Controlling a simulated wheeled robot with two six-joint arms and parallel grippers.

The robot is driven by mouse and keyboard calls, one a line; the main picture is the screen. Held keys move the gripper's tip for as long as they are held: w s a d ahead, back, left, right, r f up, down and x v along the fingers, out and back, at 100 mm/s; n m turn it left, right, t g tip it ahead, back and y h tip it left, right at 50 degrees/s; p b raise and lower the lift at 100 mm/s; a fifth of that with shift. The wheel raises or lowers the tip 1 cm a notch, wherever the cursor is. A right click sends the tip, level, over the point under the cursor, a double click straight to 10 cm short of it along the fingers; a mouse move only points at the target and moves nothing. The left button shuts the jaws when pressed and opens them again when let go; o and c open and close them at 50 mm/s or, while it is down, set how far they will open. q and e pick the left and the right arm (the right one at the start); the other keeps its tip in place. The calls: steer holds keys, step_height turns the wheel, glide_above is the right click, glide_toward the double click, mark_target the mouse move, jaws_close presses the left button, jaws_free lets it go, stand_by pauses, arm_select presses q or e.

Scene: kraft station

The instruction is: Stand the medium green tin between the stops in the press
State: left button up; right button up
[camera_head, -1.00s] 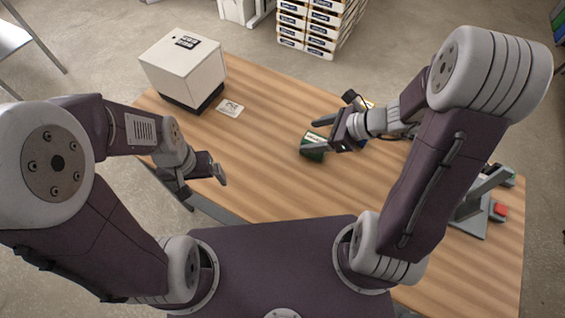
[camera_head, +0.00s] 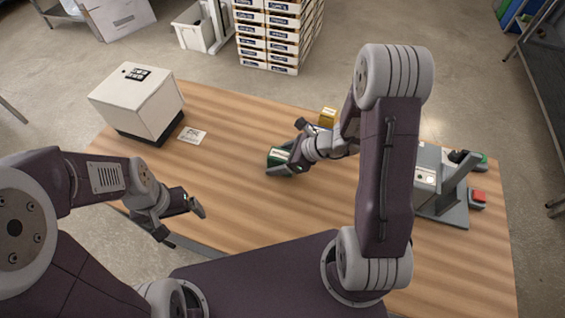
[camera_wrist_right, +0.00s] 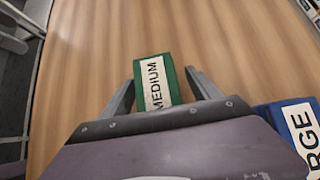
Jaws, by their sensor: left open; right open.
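The medium green tin (camera_head: 277,156) is on the wooden table, partly covered by my right gripper in the head view. In the right wrist view the green tin (camera_wrist_right: 150,82), with its white MEDIUM label, sits between the spread fingers of my right gripper (camera_wrist_right: 160,88). The right gripper is open, with a gap on the right of the tin; I cannot tell whether the left finger touches it. The grey press (camera_head: 441,208) stands at the table's right side, and its stops are not clear. My left gripper (camera_head: 180,222) is open and empty by the table's front left edge.
A blue tin (camera_wrist_right: 298,122) marked LARGE is right of the green tin. A yellow tin (camera_head: 327,117) stands behind my right wrist. A white box machine (camera_head: 137,100) and a small card (camera_head: 192,136) are at the left. A red button (camera_head: 479,196) sits beside the press.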

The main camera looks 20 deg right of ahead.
mark_target(273, 152)
arm_select(q)
steer(key=shift+w+a+f, duration=0.1)
steer(key=shift+a, duration=0.2)
arm_select(e)
steer(key=shift+w+a+f, duration=0.15)
steer(key=shift+w+a, duration=0.05)
steer(key=shift+a, duration=0.2)
arm_select(q)
steer(key=shift+d, duration=0.25)
arm_select(e)
steer(key=shift+s+d, duration=0.1)
steer(key=shift+d, duration=0.15)
steer(key=c, duration=1)
jaws_close()
arm_select(q)
steer(key=shift+a, duration=0.15)
arm_select(e)
steer(key=shift+a, duration=0.1)
step_height(273, 152, up, 5)
steer(key=shift+f+p, duration=0.15)
steer(key=shift+p, duration=0.45)
arm_select(q)
steer(key=shift+r+p, duration=0.8)
steer(key=shift+r, duration=0.65)
arm_select(e)
steer(key=s+d+r, duration=0.5)
steer(key=d+r, duration=0.1)
steer(key=d, duration=0.4)
steer(key=shift+d+r, duration=0.2)
steer(key=shift+d, duration=0.05)
